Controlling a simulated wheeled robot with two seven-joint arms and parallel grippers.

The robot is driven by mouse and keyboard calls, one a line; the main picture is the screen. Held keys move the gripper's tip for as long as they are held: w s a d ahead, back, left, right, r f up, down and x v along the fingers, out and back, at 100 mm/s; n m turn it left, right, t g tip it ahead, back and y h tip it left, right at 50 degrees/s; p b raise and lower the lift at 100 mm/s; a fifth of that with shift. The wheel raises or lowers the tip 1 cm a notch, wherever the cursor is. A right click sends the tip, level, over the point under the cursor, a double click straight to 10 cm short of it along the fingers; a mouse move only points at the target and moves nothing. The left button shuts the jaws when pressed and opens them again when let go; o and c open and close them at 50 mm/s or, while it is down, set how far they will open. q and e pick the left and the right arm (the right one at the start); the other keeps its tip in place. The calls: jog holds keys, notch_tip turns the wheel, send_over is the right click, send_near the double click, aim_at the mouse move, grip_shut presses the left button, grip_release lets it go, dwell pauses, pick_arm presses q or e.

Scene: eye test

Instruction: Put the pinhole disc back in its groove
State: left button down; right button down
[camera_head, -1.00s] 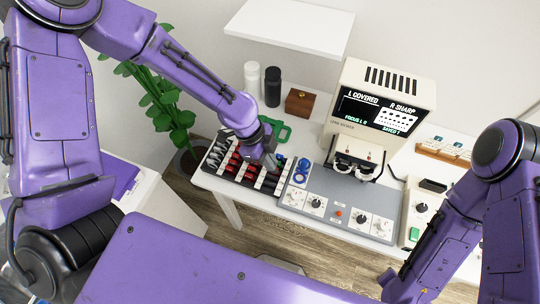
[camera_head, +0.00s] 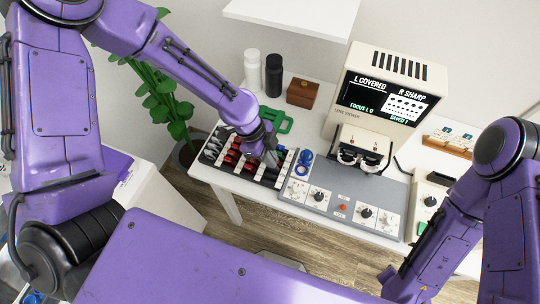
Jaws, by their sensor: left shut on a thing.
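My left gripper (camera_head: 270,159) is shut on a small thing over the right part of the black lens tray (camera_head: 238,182). What it holds is mostly hidden and too small to make out; I cannot tell if it is the pinhole disc. The tray has several grooves with red, dark and white-edged discs. I cannot tell whether the held thing touches a groove. The lens viewer (camera_head: 386,97) stands to the right, its screen reading "L COVERED" and "R SHARP". My right arm comes in at the right; its gripper is not in view.
A grey control panel (camera_head: 333,216) with knobs lies right of the tray, with a blue object (camera_head: 304,164) at its left end. A green object (camera_head: 283,121), a wooden box (camera_head: 302,92), a white bottle (camera_head: 252,69) and a black bottle (camera_head: 273,75) stand behind. A white shelf (camera_head: 292,14) hangs above.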

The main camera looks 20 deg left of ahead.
pick_arm(q)
jog(key=shift+r, duration=0.1)
jog(key=shift+f, duration=0.2)
dwell(0.4)
jog(key=shift+f+b, duration=0.85)
jog(key=shift+f, duration=0.55)
jog(key=c, duration=1.2)
grip_release()
jog(key=shift+o, duration=0.2)
jog(key=v, duration=1)
jog(key=shift+r, duration=0.25)
jog(key=shift+a, duration=0.15)
